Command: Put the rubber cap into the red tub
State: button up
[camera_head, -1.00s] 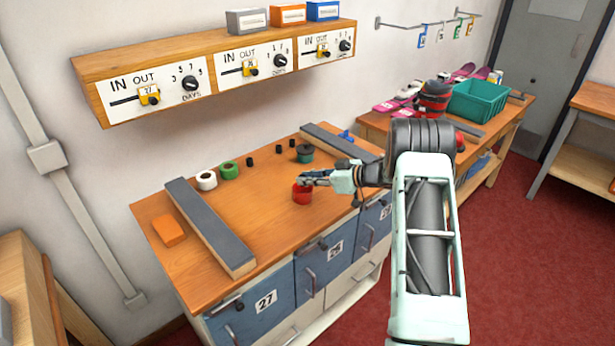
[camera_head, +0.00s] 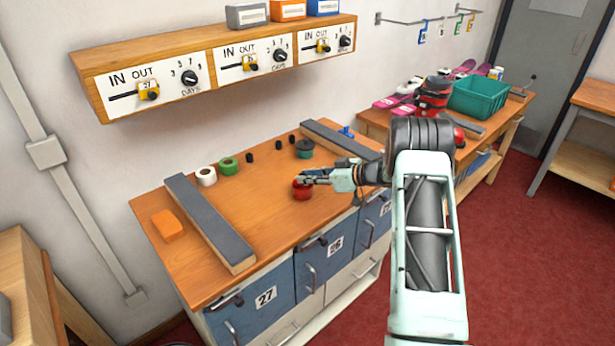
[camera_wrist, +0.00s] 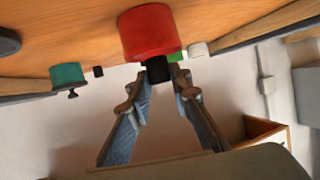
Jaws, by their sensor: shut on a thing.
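The red tub (camera_head: 302,190) stands on the wooden bench near its front edge. In the wrist view it is large at the top (camera_wrist: 150,32), with the bench seen upside down. My gripper (camera_head: 303,180) is right at the tub, above its top in the head view. In the wrist view my gripper's fingers (camera_wrist: 161,74) are closed on a small black rubber cap (camera_wrist: 158,70). The cap overlaps the tub's rim edge in that view. I cannot tell whether it is inside the rim or just above it. The tub's inside is hidden.
Several small black pieces (camera_head: 249,159) stand behind the tub. A white roll (camera_head: 206,177), a green roll (camera_head: 229,168) and a teal tub (camera_head: 304,149) stand nearby. Grey-topped rails (camera_head: 210,222) flank the work area. An orange block (camera_head: 167,225) lies beyond the left rail.

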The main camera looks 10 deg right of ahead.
jog(key=shift+f+b, duration=0.65)
jog(key=shift+f, duration=0.45)
dwell(0.3)
jog(key=o, duration=0.9)
